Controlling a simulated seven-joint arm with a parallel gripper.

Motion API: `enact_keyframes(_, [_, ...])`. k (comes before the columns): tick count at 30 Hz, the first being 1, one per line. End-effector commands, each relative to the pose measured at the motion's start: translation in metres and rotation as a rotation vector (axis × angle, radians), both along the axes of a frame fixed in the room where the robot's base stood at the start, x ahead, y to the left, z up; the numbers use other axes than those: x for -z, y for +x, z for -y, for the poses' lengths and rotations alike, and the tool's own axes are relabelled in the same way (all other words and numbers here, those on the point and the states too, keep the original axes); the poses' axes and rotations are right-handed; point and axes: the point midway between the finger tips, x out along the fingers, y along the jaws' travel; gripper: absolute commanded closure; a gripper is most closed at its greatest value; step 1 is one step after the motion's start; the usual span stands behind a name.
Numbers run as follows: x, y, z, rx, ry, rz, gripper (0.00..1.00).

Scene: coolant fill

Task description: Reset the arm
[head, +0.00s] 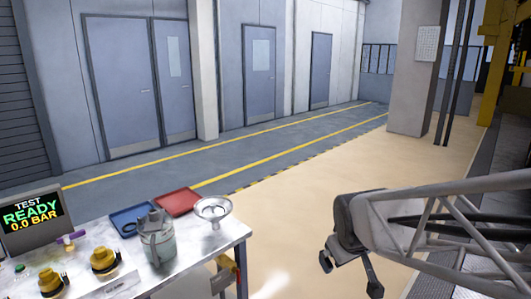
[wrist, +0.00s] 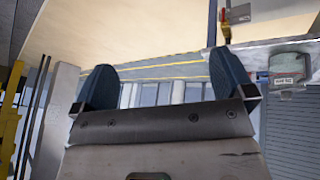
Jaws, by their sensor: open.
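My gripper (head: 350,275) is open and empty at the right of the head view, over the floor and clear of the workbench. Its two dark fingers stand wide apart in the wrist view (wrist: 163,85), with nothing between them. A grey-green coolant jug (head: 157,240) stands on the workbench (head: 190,268). A metal funnel (head: 213,209) sits at the bench's far right corner. In the wrist view the bench corner and a labelled container (wrist: 289,78) show upside down at the right.
A blue tray (head: 127,222) and a red tray (head: 177,201) lie at the bench's back edge. Yellow-black caps (head: 104,260) and a screen (head: 32,217) reading "TEST READY 0.0 BAR" are at left. A yellow item (head: 222,274) hangs at the bench side. Open floor surrounds the gripper.

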Motion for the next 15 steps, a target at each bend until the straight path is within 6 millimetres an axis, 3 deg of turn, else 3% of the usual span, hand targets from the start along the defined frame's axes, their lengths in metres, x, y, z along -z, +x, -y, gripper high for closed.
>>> enact_keyframes(3, [-0.011, -0.045, 0.004, 0.095, 0.048, -0.057, 0.00])
enact_keyframes(9, [-0.020, -0.114, 0.007, 0.249, 0.124, -0.160, 0.00])
enact_keyframes(15, [-0.023, -0.157, 0.006, 0.343, 0.168, -0.227, 0.00])
